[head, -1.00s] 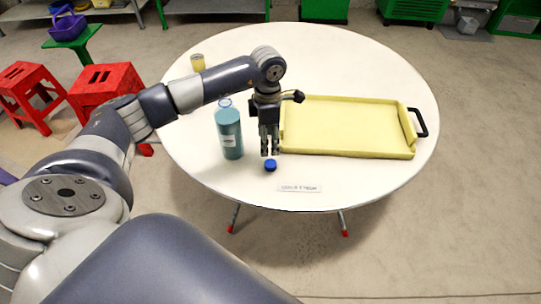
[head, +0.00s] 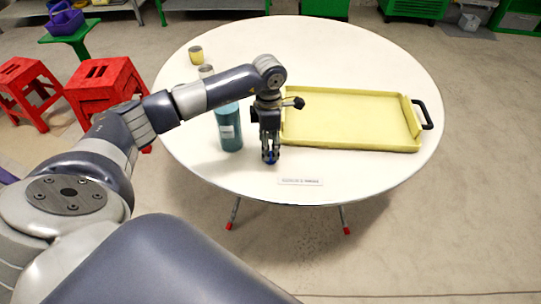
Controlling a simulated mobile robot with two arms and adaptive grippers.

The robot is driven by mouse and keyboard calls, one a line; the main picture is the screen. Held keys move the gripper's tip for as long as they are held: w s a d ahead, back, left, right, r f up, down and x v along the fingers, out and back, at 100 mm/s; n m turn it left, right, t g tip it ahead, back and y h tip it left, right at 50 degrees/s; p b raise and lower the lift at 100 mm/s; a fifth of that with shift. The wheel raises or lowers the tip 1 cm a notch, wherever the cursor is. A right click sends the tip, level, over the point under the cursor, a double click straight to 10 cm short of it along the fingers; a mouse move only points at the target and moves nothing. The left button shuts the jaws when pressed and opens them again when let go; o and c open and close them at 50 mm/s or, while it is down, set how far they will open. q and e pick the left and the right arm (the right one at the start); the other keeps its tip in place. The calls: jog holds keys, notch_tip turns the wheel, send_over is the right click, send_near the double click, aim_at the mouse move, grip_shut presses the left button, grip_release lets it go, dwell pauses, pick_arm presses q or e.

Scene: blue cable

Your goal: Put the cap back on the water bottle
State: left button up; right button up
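The blue cap (head: 270,158) lies on the white round table (head: 240,180) near its front edge. It is partly hidden by the fingers of my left gripper (head: 270,156), which points straight down with its fingertips at the cap. I cannot tell whether the fingers are closed on it. The teal water bottle (head: 230,130) stands upright just left of the gripper. Its upper end is partly hidden by my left arm. My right gripper is out of view.
A yellow tray (head: 350,146) with a black handle lies right of the gripper. A yellow cup (head: 195,55) and another small container (head: 206,71) stand at the back left. A small label (head: 300,181) lies at the front. Red stools (head: 105,85) stand left of the table.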

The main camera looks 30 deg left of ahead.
pick_arm(q)
jog(key=f+b, duration=0.2)
jog(key=f, duration=0.1)
jog(key=f+b, duration=0.1)
jog(key=f, duration=0.1)
jog(key=shift+w+d, duration=0.1)
jog(key=shift+w, duration=0.2)
jog(key=shift+r, duration=0.1)
jog(key=c, duration=0.8)
